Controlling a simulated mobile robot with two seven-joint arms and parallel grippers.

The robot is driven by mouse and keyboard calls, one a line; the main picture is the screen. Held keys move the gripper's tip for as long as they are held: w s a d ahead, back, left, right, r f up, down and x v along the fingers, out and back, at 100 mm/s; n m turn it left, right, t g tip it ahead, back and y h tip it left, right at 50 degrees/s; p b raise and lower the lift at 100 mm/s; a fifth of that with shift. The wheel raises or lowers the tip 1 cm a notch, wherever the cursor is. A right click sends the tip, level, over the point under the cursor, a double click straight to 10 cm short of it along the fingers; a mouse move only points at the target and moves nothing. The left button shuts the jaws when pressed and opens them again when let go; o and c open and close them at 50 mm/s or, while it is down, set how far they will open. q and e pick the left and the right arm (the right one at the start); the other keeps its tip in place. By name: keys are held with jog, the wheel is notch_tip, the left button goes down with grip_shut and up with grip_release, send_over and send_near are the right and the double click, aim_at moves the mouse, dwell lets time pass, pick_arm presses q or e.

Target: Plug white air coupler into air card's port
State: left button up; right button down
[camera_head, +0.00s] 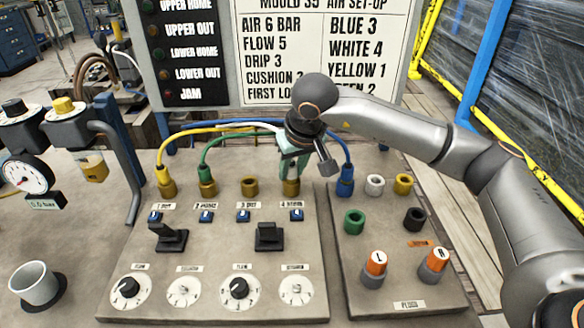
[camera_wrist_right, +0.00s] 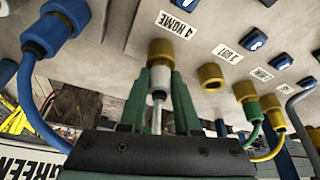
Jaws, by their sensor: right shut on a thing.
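The air card (camera_head: 320,50) stands at the back and reads BLUE 3, WHITE 4, YELLOW 1, with the green line partly hidden by my arm. My right gripper (camera_head: 293,172) is over port 4 on the grey panel, its green fingers shut on the white air coupler (camera_wrist_right: 160,80). In the wrist view the coupler is in line with the brass port 4 (camera_wrist_right: 161,50), its end against the port's mouth. I cannot tell how deep it sits. In the head view the fingers mostly hide the coupler; its white hose (camera_head: 255,125) arcs in from the left. My left gripper is out of view.
Yellow (camera_head: 165,182) and green (camera_head: 207,182) couplers sit on ports 1 and 2. Brass port 3 (camera_head: 249,186) is empty. A blue coupler (camera_head: 345,180) is on the right-hand panel, close to my gripper. Switches and dials lie in front.

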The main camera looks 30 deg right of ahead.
jog(key=shift+f, duration=0.1)
jog(key=c, duration=0.5)
grip_release()
jog(key=shift+c, duration=0.2)
jog(key=shift+o, duration=0.3)
jog(key=o, duration=0.3)
jog(key=shift+o, duration=0.2)
jog(key=shift+r+p, duration=2.7)
jog(key=shift+r, duration=1.1)
